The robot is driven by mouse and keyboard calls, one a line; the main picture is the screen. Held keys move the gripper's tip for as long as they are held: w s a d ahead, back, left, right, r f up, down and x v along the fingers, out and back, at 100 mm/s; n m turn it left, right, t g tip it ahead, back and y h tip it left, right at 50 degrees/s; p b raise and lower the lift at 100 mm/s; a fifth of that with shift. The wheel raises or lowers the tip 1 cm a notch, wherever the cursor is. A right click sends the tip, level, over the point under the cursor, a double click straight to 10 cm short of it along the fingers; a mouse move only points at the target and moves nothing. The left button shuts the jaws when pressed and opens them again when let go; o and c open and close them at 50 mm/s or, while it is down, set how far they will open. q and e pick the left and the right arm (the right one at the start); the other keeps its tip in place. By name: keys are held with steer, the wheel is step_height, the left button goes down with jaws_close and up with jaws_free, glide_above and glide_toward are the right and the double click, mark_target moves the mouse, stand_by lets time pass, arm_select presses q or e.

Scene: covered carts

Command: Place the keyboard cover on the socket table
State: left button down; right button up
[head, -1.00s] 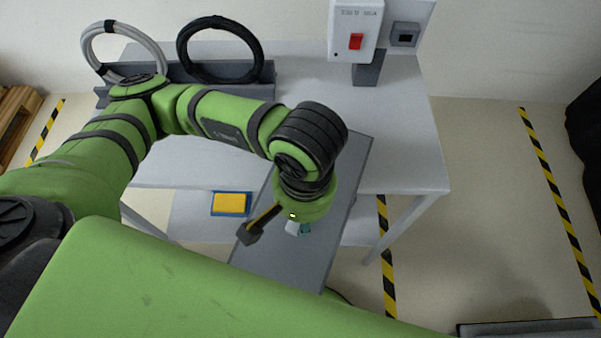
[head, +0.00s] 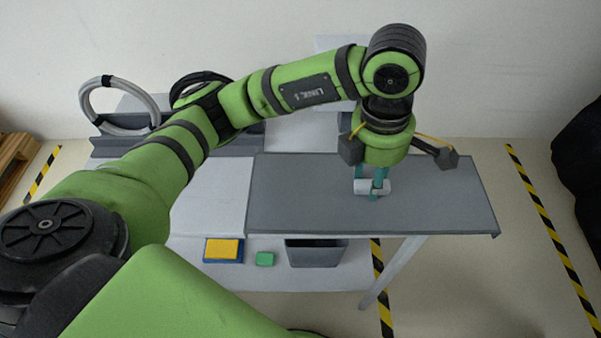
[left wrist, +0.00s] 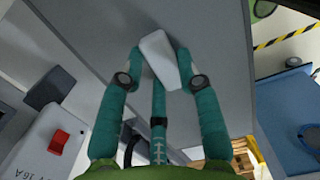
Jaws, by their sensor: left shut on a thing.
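The keyboard cover (head: 300,190) is a flat grey panel with a small white handle (head: 366,186). My left gripper (head: 372,184) is shut on the handle from above. In the left wrist view its teal fingers (left wrist: 158,82) sit around the white handle, and the grey cover (left wrist: 215,30) fills the upper middle. The white socket table (head: 212,195) is behind and below the cover. The cover lies crosswise over its right part, and its right end reaches past the table. I cannot tell whether it touches the tabletop. My right gripper is not in view.
The red-switch socket box (left wrist: 45,145) shows in the left wrist view. A grey cable coil (head: 82,103) stands on the table at the left. A yellow-and-blue block (head: 223,250), a green block (head: 265,259) and a grey bin (head: 315,254) are on the lower shelf.

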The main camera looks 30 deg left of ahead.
mark_target(314, 167)
arm_select(q)
steer(key=a+f+p, duration=0.1)
steer(key=a+f, duration=0.1)
steer(key=a, duration=0.1)
steer(key=w+a+f, duration=0.1)
steer(key=a+f, duration=0.1)
steer(key=a, duration=0.2)
steer(key=a+f+p, duration=0.1)
steer(key=a+f, duration=0.1)
steer(key=a, duration=0.2)
steer(key=shift+w+a+f+p, duration=0.15)
steer(key=shift+a+f+p, duration=0.1)
steer(key=shift+f+p, duration=0.1)
step_height(314, 167, down, 4)
steer(key=shift+r+p, duration=0.1)
steer(key=shift+p, duration=0.55)
steer(key=shift+f, duration=0.25)
steer(key=shift+f+b, duration=0.15)
steer(key=shift+b, duration=0.15)
steer(key=c, duration=0.9)
jaws_free()
steer(key=shift+o, duration=0.2)
steer(key=shift+r, duration=0.2)
